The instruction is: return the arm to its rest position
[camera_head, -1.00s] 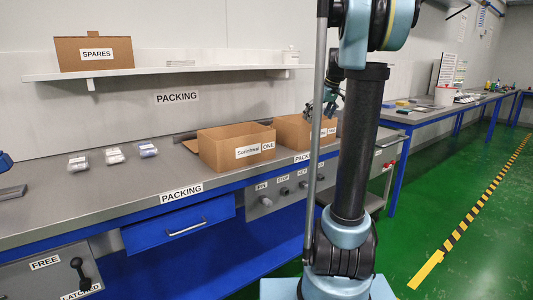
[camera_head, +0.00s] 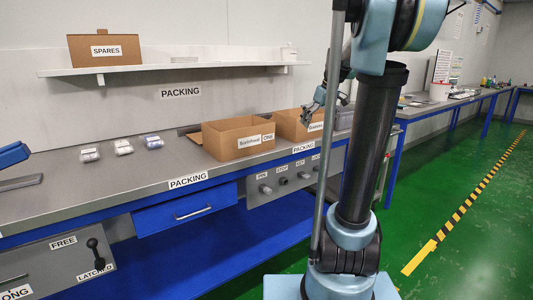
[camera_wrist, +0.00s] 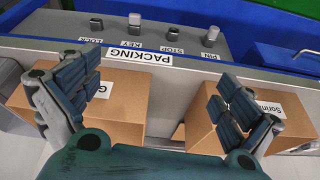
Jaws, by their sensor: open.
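My gripper (camera_wrist: 150,98) is open and empty in the wrist view, its two padded fingers spread wide apart. The wrist view shows both boxes below the fingers, one behind the left finger (camera_wrist: 110,112) and one behind the right finger (camera_wrist: 288,108). I cannot tell from the views how far the fingers are above the boxes.
The left box (camera_head: 225,142) stands open on the grey packing bench (camera_head: 120,185). Several small packets (camera_head: 122,147) lie to its left. A shelf (camera_head: 190,68) holds a SPARES box (camera_head: 104,50). Knobs (camera_head: 283,180) line the bench front.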

